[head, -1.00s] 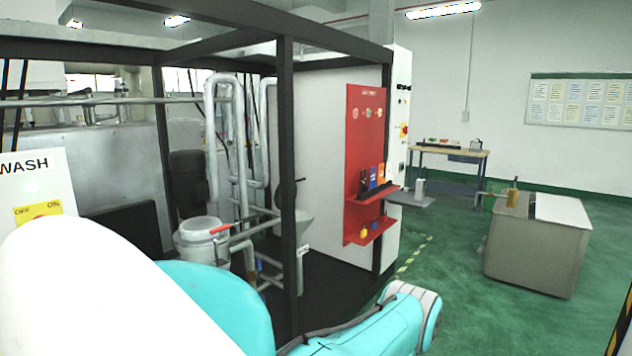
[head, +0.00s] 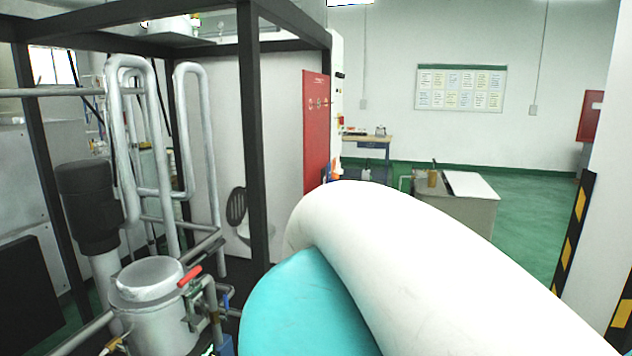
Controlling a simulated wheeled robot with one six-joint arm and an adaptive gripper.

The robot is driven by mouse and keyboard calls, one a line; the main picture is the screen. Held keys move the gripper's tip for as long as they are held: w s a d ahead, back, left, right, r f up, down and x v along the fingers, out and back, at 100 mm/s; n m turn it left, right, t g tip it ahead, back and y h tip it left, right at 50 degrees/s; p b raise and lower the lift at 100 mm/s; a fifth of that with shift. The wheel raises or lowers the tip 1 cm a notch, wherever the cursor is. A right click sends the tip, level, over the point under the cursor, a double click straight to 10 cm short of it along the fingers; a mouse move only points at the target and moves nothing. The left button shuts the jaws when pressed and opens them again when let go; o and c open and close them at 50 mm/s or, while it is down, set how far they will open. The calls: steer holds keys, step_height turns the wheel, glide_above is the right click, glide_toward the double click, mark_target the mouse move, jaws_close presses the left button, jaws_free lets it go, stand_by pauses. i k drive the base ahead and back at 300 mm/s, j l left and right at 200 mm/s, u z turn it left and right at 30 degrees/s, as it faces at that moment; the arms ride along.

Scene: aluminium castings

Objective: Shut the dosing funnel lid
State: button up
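The dosing funnel (head: 246,238) appears to be the pale bowl behind the black frame post in the head view, left of centre. The post hides part of it. A dark oval piece (head: 237,207), which looks like its lid, stands upright at the funnel's left rim, so the lid looks open. My white and teal arm links fill the lower middle and right of the view. My gripper is out of view, and nothing shows it touching the lid.
A black frame post (head: 252,140) stands in front of the funnel. A metal vessel (head: 150,290) with a red-handled valve (head: 190,276) and pipes is at lower left. A grey tank (head: 462,215) stands on open green floor. A striped pillar (head: 578,235) is at right.

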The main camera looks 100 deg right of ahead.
mark_target(236, 204)
steer(key=z, duration=2.4)
